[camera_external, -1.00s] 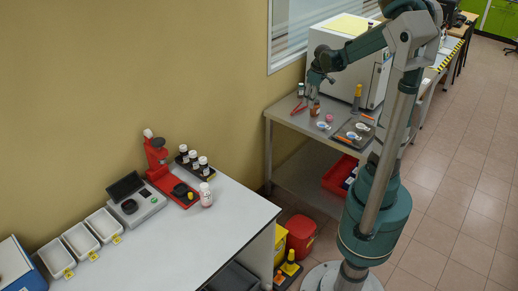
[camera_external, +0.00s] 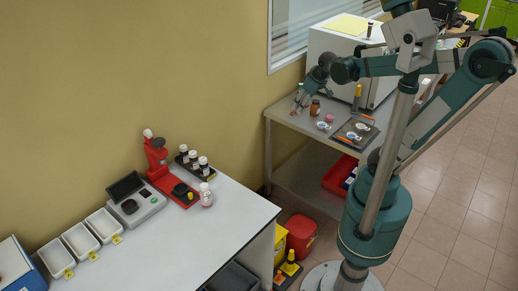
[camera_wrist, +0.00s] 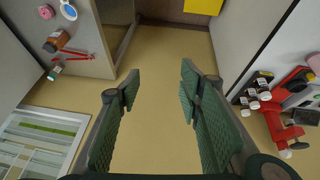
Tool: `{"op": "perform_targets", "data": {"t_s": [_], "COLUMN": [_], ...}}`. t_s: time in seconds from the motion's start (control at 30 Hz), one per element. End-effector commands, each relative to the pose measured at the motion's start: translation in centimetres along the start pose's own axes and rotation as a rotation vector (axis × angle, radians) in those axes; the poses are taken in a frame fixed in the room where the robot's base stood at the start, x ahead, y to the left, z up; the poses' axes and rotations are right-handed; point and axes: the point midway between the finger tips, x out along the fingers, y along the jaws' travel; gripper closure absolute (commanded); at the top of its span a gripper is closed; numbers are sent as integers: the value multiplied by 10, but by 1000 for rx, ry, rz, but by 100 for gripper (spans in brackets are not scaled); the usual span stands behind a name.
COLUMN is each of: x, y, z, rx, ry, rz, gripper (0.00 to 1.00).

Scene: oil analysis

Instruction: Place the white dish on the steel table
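The steel table (camera_external: 302,122) stands at the back, against the wall; part of its top shows at the left of the wrist view (camera_wrist: 22,60). A small round white dish with blue in it (camera_external: 323,126) sits on it near the front edge; it also shows at the top left of the wrist view (camera_wrist: 68,10). I cannot tell if this is the task's white dish. My gripper (camera_wrist: 160,82) is open, with nothing between its fingers. In the external view, my gripper (camera_external: 298,106) is by the table's left end, left of a brown bottle (camera_external: 315,108).
Red tongs (camera_wrist: 76,54) and a pink item (camera_external: 329,118) lie near the bottle. A dark tray (camera_external: 367,128) with small dishes is to the right. White rectangular trays (camera_external: 80,241), a red device (camera_external: 157,157) and several bottles stand on the white bench (camera_external: 165,245).

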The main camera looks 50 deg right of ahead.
Motion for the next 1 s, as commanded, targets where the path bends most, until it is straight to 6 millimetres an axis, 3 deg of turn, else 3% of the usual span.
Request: {"op": "perform_targets", "data": {"t_s": [0.53, 0.73, 1.0], "x": [-39, -46, -48], "y": [-80, -96, -101], "z": [40, 50, 53], "rx": [54, 71, 79], "ry": [138, 169, 180], "rz": [-58, -77, -84], "gripper": [64, 64, 64]}}
